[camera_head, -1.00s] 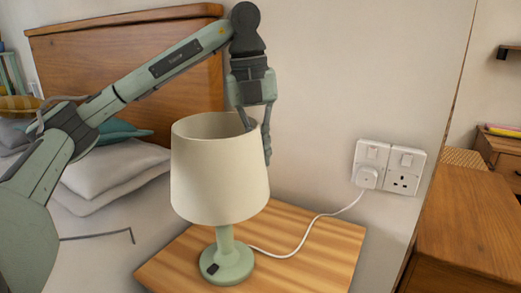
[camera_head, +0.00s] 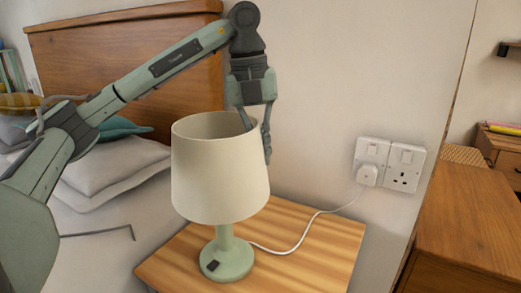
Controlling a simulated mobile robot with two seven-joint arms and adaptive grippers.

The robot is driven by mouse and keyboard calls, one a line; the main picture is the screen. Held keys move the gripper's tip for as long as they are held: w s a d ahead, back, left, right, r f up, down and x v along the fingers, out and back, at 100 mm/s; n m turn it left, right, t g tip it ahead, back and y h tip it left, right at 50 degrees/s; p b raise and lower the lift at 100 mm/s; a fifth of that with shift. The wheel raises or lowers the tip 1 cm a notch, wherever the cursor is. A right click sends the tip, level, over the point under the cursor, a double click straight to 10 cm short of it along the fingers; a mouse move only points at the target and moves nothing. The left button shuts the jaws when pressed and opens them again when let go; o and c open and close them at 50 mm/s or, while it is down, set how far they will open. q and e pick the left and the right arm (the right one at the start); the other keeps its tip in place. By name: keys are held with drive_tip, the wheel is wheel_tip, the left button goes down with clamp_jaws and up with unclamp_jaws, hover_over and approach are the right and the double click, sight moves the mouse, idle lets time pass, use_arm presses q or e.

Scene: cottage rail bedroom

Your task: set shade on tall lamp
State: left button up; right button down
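The cream shade (camera_head: 220,172) sits over the green lamp (camera_head: 227,257), upright, with the lamp's base and lower stem showing beneath it. The shade hides the upper part of the lamp. The lamp stands on a wooden bedside table (camera_head: 310,250). My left gripper (camera_head: 257,143) comes down from above at the shade's right rim, one finger inside the shade and one outside. The fingers straddle the shade's wall and appear closed on it. My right gripper is not in view.
A white cord (camera_head: 302,240) runs from the lamp to a plug in the wall socket (camera_head: 389,166). A bed with pillows (camera_head: 115,165) and a wooden headboard (camera_head: 130,70) lies left. A wooden cabinet (camera_head: 475,225) stands right. The table's right part is clear except for the cord.

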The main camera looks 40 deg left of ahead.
use_arm(q)
drive_tip(key=o, duration=0.5)
drive_tip(key=shift+o, duration=0.2)
wheel_tip(320, 180, up, 12)
drive_tip(key=a, duration=0.1)
drive_tip(key=shift+s, duration=0.45)
drive_tip(key=shift+a, duration=0.1)
